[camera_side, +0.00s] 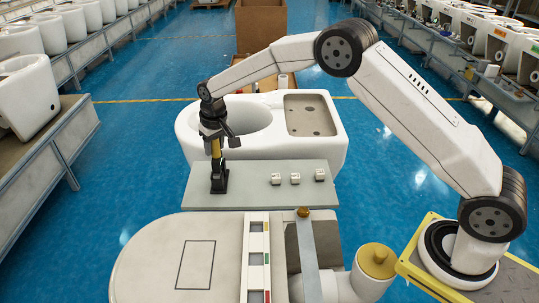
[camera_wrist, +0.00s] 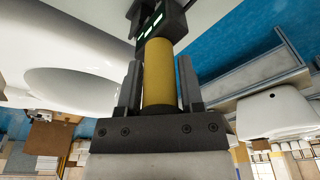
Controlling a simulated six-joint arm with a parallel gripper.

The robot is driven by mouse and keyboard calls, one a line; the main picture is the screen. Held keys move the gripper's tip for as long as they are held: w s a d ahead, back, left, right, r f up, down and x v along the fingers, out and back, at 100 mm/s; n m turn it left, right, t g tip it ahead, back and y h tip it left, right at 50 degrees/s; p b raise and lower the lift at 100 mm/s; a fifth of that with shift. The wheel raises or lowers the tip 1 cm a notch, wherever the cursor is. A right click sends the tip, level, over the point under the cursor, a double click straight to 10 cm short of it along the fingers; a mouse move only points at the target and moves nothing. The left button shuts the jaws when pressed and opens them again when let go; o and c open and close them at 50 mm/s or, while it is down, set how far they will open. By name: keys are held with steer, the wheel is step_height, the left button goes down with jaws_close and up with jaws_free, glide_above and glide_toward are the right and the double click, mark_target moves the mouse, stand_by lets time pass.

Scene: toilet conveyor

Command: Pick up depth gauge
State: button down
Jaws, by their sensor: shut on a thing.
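The depth gauge has a yellow cylindrical handle and a black body. In the side view the depth gauge (camera_side: 219,178) is upright over the left part of a grey-green plate (camera_side: 260,199); I cannot tell whether its base touches the plate. My gripper (camera_side: 218,142) comes down from above and is shut on the yellow handle. In the wrist view my gripper (camera_wrist: 160,68) has a dark finger on each side of the handle. There the depth gauge (camera_wrist: 158,85) points away from the camera, its black body with lit green-white marks partly cut off at the top.
Three small white blocks (camera_side: 295,178) sit on the plate right of the gauge. A white toilet (camera_side: 335,146) stands behind the plate, and a white lid-like part (camera_side: 150,262) is in front. Conveyors with toilets line both sides. A cardboard box (camera_side: 262,25) stands at the back.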

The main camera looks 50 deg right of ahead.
steer(key=shift+r, duration=0.1)
steer(key=shift+r, duration=0.75)
steer(key=s+d+r, duration=0.1)
steer(key=s+r, duration=1)
steer(key=s, duration=0.3)
steer(key=shift+d+r, duration=0.2)
